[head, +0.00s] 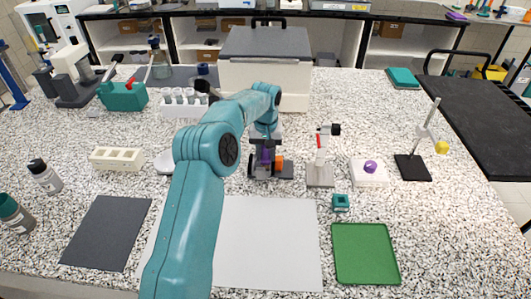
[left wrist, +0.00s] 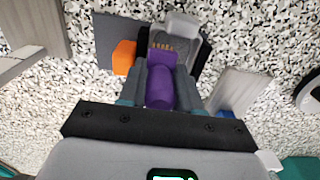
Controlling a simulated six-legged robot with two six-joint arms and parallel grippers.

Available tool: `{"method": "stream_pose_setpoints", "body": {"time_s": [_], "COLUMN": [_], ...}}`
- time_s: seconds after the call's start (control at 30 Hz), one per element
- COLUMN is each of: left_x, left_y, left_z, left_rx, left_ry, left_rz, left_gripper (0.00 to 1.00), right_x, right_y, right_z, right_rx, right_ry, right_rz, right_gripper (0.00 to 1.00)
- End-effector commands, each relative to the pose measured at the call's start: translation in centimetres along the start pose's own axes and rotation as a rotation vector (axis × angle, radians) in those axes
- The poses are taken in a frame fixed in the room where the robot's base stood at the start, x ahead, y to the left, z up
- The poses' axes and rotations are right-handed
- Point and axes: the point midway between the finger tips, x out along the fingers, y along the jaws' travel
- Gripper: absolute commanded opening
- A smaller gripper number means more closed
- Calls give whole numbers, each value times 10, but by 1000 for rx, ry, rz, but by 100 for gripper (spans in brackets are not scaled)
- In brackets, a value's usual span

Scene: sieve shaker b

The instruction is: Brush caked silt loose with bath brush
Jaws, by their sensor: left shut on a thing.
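My left gripper (head: 266,143) points down near the middle of the bench and is shut on a purple thing (head: 267,153). In the left wrist view the purple thing (left wrist: 160,86) lies between the two fingers of the gripper (left wrist: 162,72). A row of small tan tufts or dots shows just beyond its end. I cannot tell whether it is the bath brush. A dark device base (head: 257,172) with an orange block (head: 285,169) is right beside it. The orange block also shows in the left wrist view (left wrist: 123,57). I cannot make out silt. My right gripper is out of view.
A red-and-white stand (head: 320,157), a white block with a purple knob (head: 360,176) and a black-based stand (head: 412,168) are to the right. A large grey-lidded box (head: 264,82) stands behind. The pale mat (head: 270,245) and green tray (head: 365,252) in front are empty.

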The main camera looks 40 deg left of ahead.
Motion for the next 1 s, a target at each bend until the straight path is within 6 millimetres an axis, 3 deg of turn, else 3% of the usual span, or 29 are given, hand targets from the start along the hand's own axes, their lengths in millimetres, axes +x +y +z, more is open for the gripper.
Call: {"method": "stream_pose_setpoints", "body": {"time_s": [0.77, 1.0], "left_x": [9, 6], "left_y": [0, -11], "left_z": [0, -2], "left_rx": [0, -1], "left_ry": [0, 1], "left_rz": [0, 0], "left_gripper": [3, 3], "right_x": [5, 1], "right_y": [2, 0], "right_z": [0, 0], "right_rx": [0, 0], "right_ry": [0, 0], "right_rz": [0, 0], "right_gripper": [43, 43]}}
